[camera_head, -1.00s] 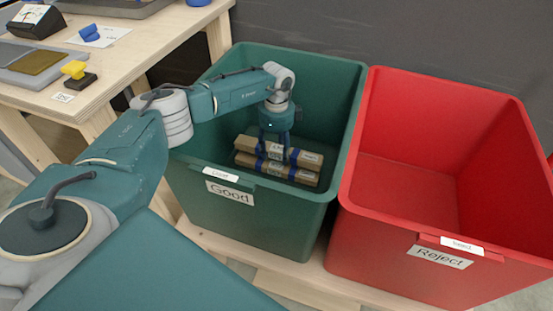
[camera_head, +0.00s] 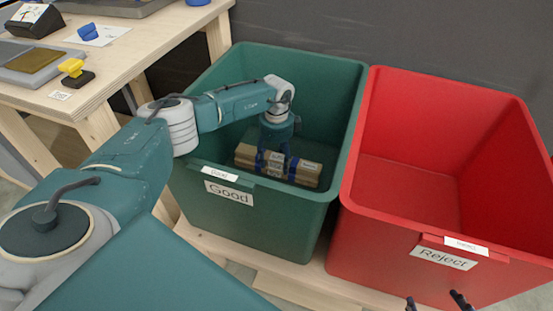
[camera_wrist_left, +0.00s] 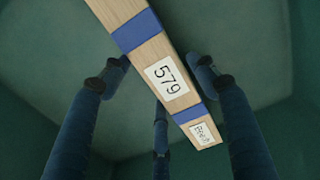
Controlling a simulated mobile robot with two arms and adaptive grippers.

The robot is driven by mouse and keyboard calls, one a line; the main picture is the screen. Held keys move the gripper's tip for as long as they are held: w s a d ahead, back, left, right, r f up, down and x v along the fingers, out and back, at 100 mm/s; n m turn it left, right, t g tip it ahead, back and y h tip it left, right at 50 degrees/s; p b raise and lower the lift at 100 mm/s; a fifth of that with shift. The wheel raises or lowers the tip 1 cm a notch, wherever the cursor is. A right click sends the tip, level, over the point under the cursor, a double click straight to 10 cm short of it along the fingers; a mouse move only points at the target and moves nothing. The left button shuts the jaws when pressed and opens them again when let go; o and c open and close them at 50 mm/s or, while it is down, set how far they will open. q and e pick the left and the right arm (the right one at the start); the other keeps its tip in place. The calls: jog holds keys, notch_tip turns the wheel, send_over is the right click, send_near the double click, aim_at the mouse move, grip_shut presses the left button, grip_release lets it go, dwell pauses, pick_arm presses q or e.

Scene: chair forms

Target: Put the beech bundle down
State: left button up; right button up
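The beech bundle (camera_head: 305,170) is low inside the green Good bin (camera_head: 240,219). It is pale wood with blue bands. The left wrist view shows its top (camera_wrist_left: 147,57) with labels "579" and "Beech". Whether the bundle rests on another bundle or the floor is hidden. Two dark fingertips of my right gripper (camera_head: 436,301) stand apart, empty, at the bottom edge.
The red Reject bin (camera_head: 400,207) stands right of the green bin and looks empty. A wooden table (camera_head: 130,65) at the left holds a grey tray (camera_head: 20,72), a yellow-and-black item (camera_head: 73,70) and a blue item (camera_head: 90,31). The bins' walls stand close around the left gripper.

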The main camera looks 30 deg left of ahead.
aim_at(277, 159)
pick_arm(q)
jog(key=shift+o, duration=0.2)
jog(key=shift+r, duration=0.1)
jog(key=shift+r, duration=0.2)
notch_tip(277, 159, up, 6)
jog(key=shift+f+p, duration=0.2)
jog(key=shift+p, duration=0.85)
notch_tip(277, 159, up, 6)
jog(key=p, duration=0.1)
jog(key=shift+r, duration=0.2)
pick_arm(e)
jog(key=s+d+f+g, duration=0.1)
jog(key=s+g, duration=0.1)
jog(key=s, duration=0.3)
jog(key=s+d+f+g+h, duration=0.1)
jog(key=s+d+g, duration=0.1)
jog(key=s, duration=0.4)
jog(key=shift+d+f+g, duration=0.2)
jog(key=shift+f+g, duration=0.2)
jog(key=shift+g, duration=0.1)
